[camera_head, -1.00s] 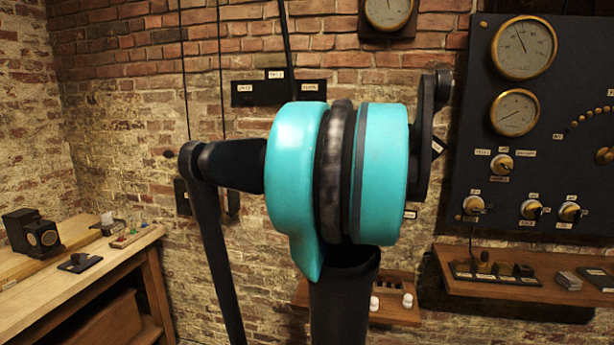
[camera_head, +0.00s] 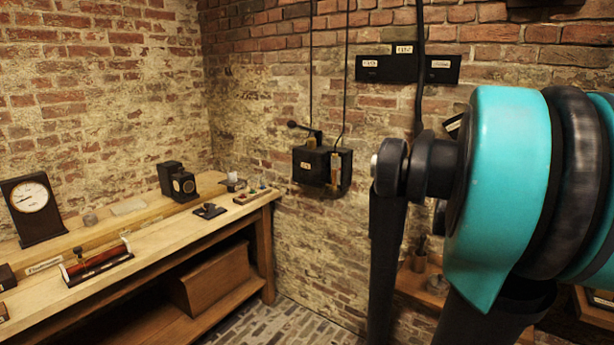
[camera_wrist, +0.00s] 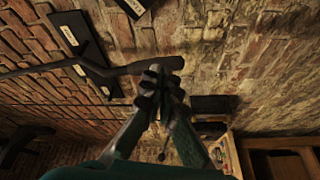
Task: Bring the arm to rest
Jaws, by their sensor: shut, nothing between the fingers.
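My gripper (camera_wrist: 160,86) shows in the wrist view, its two dark fingertips together at the middle of the picture. It is shut and holds nothing. A dark bar or cable passes just beyond the fingertips in that picture; I cannot tell whether they touch. In the head view my teal and black arm fills the right side and hides part of the wall behind it. The gripper itself does not show in the head view.
A wooden bench (camera_head: 150,238) runs along the left wall with a dial gauge (camera_head: 32,205) and a red cylinder device (camera_head: 97,262) on it. A black lever box (camera_head: 318,165) hangs on the brick wall, below a labelled black plate (camera_head: 408,69). Brick floor (camera_head: 300,322) shows clear.

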